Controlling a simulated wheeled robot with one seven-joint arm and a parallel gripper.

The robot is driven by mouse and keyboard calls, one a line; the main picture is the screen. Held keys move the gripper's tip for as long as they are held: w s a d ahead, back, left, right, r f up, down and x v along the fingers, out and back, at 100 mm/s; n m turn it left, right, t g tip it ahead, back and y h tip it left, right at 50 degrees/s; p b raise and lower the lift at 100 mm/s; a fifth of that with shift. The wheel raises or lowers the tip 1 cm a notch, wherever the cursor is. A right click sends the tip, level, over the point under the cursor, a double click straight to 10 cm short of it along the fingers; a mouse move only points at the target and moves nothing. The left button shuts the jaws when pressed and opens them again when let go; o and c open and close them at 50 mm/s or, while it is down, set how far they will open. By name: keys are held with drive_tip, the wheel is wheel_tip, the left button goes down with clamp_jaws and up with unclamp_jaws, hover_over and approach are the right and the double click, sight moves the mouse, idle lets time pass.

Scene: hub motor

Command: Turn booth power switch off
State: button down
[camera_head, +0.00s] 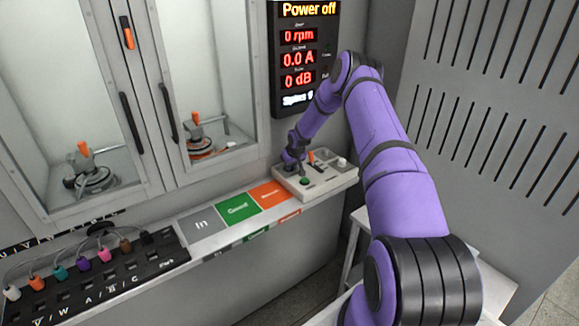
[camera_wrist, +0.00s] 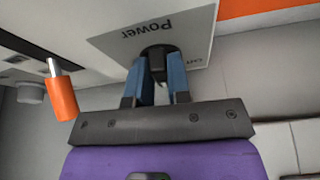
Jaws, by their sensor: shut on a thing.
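The control box (camera_head: 335,182) sits at the right end of the ledge, and my gripper (camera_head: 300,168) points down at its left part. In the wrist view the blue fingers of my gripper (camera_wrist: 157,75) are shut on the black power switch (camera_wrist: 157,51), on a light plate (camera_wrist: 195,45) marked "Power". The fingers hide part of the switch. The display (camera_head: 306,55) on the wall reads "Power off", 0 rpm, 0.0 A and 0 dB.
An orange-handled lever (camera_wrist: 62,95) stands close beside my gripper on the box. Colored label tiles (camera_head: 238,207) and a plug panel (camera_head: 95,275) lie to the left. Glass-doored cabinets (camera_head: 210,75) stand behind.

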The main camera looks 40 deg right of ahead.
drive_tip(key=n+y, duration=0.1)
drive_tip(key=n, duration=0.1)
drive_tip(key=d+n+y, duration=0.1)
drive_tip(key=n, duration=0.2)
drive_tip(key=shift+w+n, duration=0.1)
drive_tip(key=shift+n, duration=0.2)
drive_tip(key=shift+w+d+n+g+y, duration=0.15)
drive_tip(key=shift+n+g+y, duration=0.2)
drive_tip(key=shift+n, duration=0.75)
drive_tip(key=shift+d+n+g+y, duration=0.2)
drive_tip(key=shift+n+y, duration=0.25)
drive_tip(key=shift+n, duration=0.65)
drive_tip(key=shift+g, duration=0.25)
drive_tip(key=c, duration=1.1)
unclamp_jaws()
drive_tip(key=shift+o, duration=0.2)
drive_tip(key=shift+r, duration=0.1)
drive_tip(key=v, duration=1)
drive_tip(key=shift+r, duration=0.25)
drive_tip(key=shift+r, duration=0.1)
